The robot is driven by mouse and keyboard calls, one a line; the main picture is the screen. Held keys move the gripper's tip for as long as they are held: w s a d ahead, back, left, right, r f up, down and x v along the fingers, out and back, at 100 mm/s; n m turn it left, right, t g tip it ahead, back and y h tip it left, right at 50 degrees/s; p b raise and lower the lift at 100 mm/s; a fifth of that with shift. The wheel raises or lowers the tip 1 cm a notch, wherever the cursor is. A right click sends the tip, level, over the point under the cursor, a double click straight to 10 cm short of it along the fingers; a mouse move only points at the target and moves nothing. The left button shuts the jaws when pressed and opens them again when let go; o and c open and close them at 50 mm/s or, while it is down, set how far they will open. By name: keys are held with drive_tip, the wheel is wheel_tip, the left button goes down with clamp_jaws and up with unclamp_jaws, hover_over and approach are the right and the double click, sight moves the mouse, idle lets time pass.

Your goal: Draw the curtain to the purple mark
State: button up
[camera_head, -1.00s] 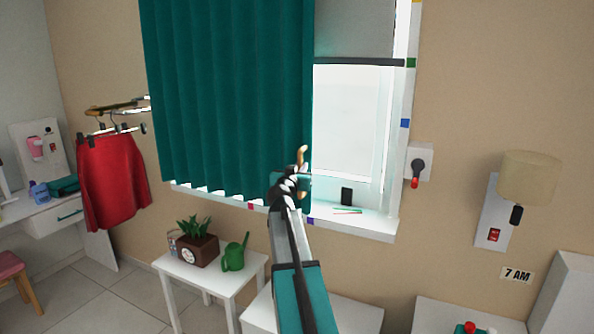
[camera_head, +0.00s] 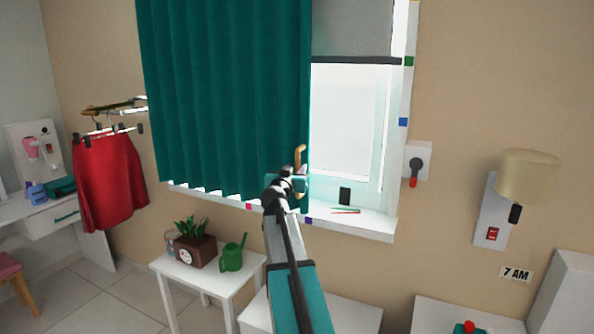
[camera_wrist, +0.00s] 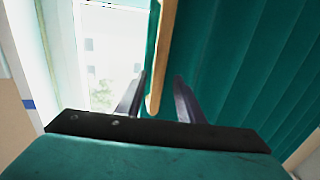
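The teal curtain (camera_head: 215,100) hangs over the left part of the window, its right edge near the window's middle. A wooden handle (camera_head: 301,155) stands at that edge and also shows in the wrist view (camera_wrist: 162,50). The purple mark (camera_head: 309,220) is on the sill's front edge, just below the curtain's lower right corner. My gripper (camera_wrist: 158,85) is at the handle, with one finger on each side of it. Gaps show between the handle and the fingers, so it is open. In the head view my gripper (camera_head: 295,180) partly hides the handle's lower part.
A pink mark (camera_head: 248,206) is further left on the sill; green (camera_head: 409,61) and blue (camera_head: 403,122) marks are on the right frame. A small table (camera_head: 210,275) with a plant and green watering can (camera_head: 232,255) stands below. A lamp (camera_head: 528,176) is at right.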

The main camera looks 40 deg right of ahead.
drive_tip(key=b+v, duration=0.3)
drive_tip(key=v, duration=0.8)
drive_tip(key=shift+s+a, duration=0.25)
drive_tip(key=shift+s, duration=0.1)
idle(0.4)
